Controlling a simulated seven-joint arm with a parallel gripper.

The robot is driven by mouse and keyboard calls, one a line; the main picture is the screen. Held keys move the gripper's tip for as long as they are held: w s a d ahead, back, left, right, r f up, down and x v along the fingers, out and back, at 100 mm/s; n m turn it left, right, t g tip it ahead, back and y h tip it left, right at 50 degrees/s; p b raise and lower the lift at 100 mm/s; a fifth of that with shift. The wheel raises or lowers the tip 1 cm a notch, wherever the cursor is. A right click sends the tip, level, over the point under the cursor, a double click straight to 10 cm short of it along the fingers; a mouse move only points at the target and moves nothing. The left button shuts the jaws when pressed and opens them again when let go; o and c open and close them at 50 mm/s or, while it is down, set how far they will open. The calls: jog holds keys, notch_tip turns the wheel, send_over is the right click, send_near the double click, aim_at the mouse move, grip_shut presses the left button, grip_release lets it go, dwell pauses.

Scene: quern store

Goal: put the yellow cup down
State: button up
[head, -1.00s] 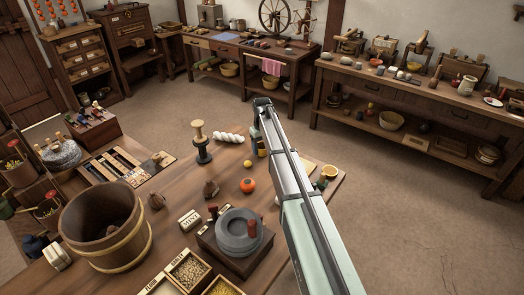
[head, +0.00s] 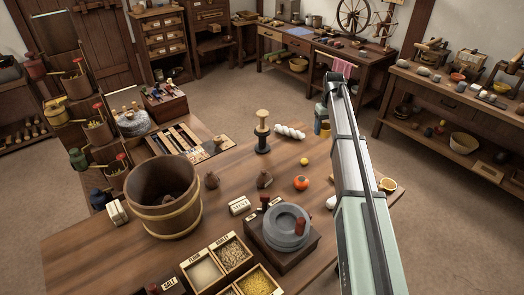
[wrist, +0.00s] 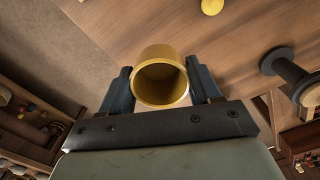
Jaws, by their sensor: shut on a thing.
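The yellow cup (wrist: 160,82) is between the two fingers of my gripper (wrist: 161,88) in the wrist view, with its open mouth facing the camera. My gripper is shut on it. In the head view my gripper (head: 322,118) is by the far edge of the wooden table (head: 100,250), just right of a white twisted piece (head: 290,131). Only a small yellow patch of the cup shows there, beside a blue-grey finger. I cannot tell whether the cup touches the table, as its base is hidden.
A dark spool (head: 262,135) stands left of the gripper. A small yellow ball (head: 304,161), an orange fruit (head: 301,183) and a quern (head: 286,228) are nearer. A wooden bucket (head: 165,200) stands left.

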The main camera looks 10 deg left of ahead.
notch_tip(320, 180, up, 11)
jog(key=s+a+n, duration=0.2)
jog(key=s+a, duration=0.1)
jog(key=a, duration=1)
jog(key=s+a+n, duration=0.1)
jog(key=s+a, duration=0.3)
jog(key=a, duration=0.9)
jog(key=s+a+n, duration=0.2)
jog(key=s+a, duration=0.1)
jog(key=a, duration=1)
jog(key=shift+d+f, duration=0.2)
jog(key=shift+f, duration=5.05)
jog(key=shift+d+f, duration=0.2)
jog(key=shift+f, duration=5.05)
jog(key=o, duration=1.1)
jog(key=shift+f, duration=0.1)
